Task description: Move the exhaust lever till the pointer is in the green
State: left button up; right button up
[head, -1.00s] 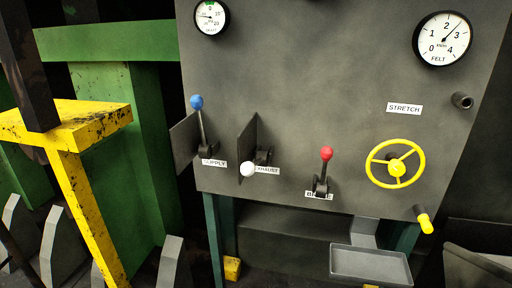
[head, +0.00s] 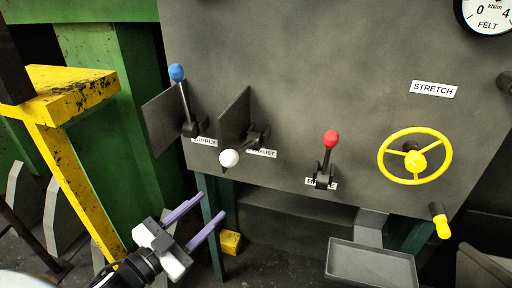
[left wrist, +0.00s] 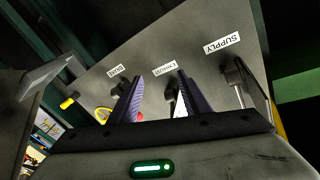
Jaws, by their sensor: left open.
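The exhaust lever has a white ball knob (head: 229,158) and a dark pivot (head: 259,136) beside the EXHAUST label (head: 263,153). It tilts down toward me, left of its pivot, next to a dark upright plate. My left gripper (head: 194,219) is open and empty, below and left of the white knob and apart from it. In the left wrist view my two purple fingers (left wrist: 155,95) point up at the panel, with the EXHAUST label (left wrist: 164,72) beyond them. The dial with the green mark is out of view now. My right gripper is not in view.
The blue-knobbed SUPPLY lever (head: 177,73) with a side plate stands left of the exhaust lever. The red-knobbed lever (head: 330,140) and yellow handwheel (head: 415,157) are to the right. A yellow post (head: 75,180) stands at left. A grey tray (head: 370,264) juts out below.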

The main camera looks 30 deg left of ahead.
pick_arm(q)
notch_tip(320, 180, up, 8)
jog(key=m+t+h, duration=0.2)
jog(key=m+h, duration=0.2)
jog(key=m+g+h, duration=0.3)
jog(key=m+h, duration=0.3)
jog(key=m, duration=0.2)
send_near(242, 149)
jog(key=s+d+r, duration=0.2)
jog(key=d, duration=0.1)
jog(key=p+x, duration=0.2)
jog(key=x, duration=0.8)
jog(key=shift+r, duration=0.25)
jog(key=shift+c, duration=0.4)
grip_shut()
